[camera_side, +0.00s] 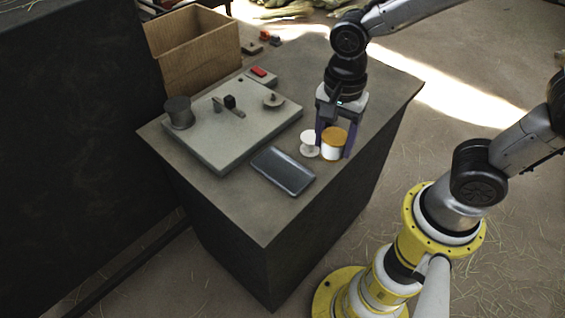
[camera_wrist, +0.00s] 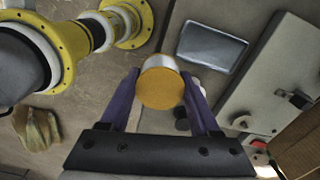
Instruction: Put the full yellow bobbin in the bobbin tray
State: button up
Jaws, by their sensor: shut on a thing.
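The yellow bobbin (camera_side: 333,142) has an orange-yellow round top and a whitish side. It is between the two purple fingers of my gripper (camera_side: 334,145), which is shut on it. In the wrist view the bobbin (camera_wrist: 161,88) sits upright between the fingertips (camera_wrist: 160,90), its round top towards the camera. I cannot tell whether it touches the table or is slightly raised. The bobbin tray (camera_side: 283,172) is a shallow dark grey rectangle, left of and nearer than the bobbin in the side view, and looks empty. It also shows in the wrist view (camera_wrist: 211,47).
A white spool (camera_side: 309,144) stands close to the left of the held bobbin. Left of the tray is a pale machine plate (camera_side: 222,150) with a dark cylinder (camera_side: 178,112) and small fittings. A wooden box (camera_side: 205,55) stands behind. The table's front corner is clear.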

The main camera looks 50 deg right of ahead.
jog(key=w+a+f, duration=0.2)
jog(key=w+f, duration=0.1)
jog(key=w, duration=0.3)
send_over(282, 171)
jog(key=f, duration=0.2)
jog(key=s+f, duration=0.1)
jog(key=f, duration=0.1)
jog(key=shift+d+f, duration=0.2)
jog(key=shift+f, duration=0.05)
jog(key=shift+w+a+f, duration=0.15)
jog(key=shift+w+f, duration=0.35)
jog(key=shift+f, duration=1.6)
jog(key=shift+f, duration=0.1)
jog(key=o, duration=1.3)
jog(key=shift+o, duration=0.2)
